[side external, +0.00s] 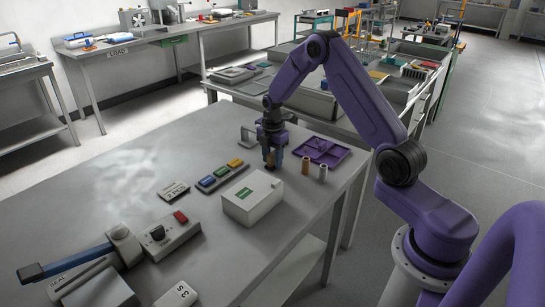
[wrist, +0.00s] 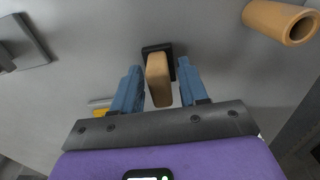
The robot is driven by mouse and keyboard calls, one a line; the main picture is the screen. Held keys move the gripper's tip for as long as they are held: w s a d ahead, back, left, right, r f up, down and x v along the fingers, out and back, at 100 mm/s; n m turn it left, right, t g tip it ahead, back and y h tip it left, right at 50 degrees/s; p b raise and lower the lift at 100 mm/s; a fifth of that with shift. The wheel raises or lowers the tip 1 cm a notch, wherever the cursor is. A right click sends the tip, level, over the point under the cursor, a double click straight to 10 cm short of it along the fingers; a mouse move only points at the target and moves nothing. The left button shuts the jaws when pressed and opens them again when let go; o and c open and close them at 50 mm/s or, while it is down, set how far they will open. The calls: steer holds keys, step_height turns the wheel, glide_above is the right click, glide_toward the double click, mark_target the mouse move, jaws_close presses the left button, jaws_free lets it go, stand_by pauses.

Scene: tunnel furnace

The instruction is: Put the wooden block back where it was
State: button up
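The wooden block (wrist: 159,80) is a slim light-brown piece that stands on end between my gripper's blue fingers in the wrist view. A dark square piece (wrist: 164,50) shows at its far end, against the grey table. My gripper (wrist: 159,78) points down, with its fingers on both sides of the block. Narrow gaps show between the block and the fingers, so it appears open around the block. In the side view my gripper (side external: 271,160) is low over the table, and the fingers partly hide the block.
A tan hollow cylinder (wrist: 281,22) stands close to the right. A paler cylinder (side external: 322,173) and a purple tray (side external: 335,157) are near it. A white box (side external: 252,198) stands in front, and a strip of coloured blocks (side external: 220,175) lies left.

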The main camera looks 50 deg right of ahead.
mark_target(272, 152)
steer(key=shift+r, duration=0.1)
step_height(272, 152, up, 11)
steer(key=s+a+r+m, duration=0.1)
steer(key=s+a+r, duration=0.2)
steer(key=s+a, duration=0.5)
steer(key=s+a+r+m, duration=0.1)
steer(key=s+a+r, duration=0.3)
steer(key=a, duration=0.7)
steer(key=s+a+f+m, duration=0.1)
steer(key=s+m, duration=0.2)
steer(key=s, duration=2.2)
steer(key=shift+a+f, duration=0.15)
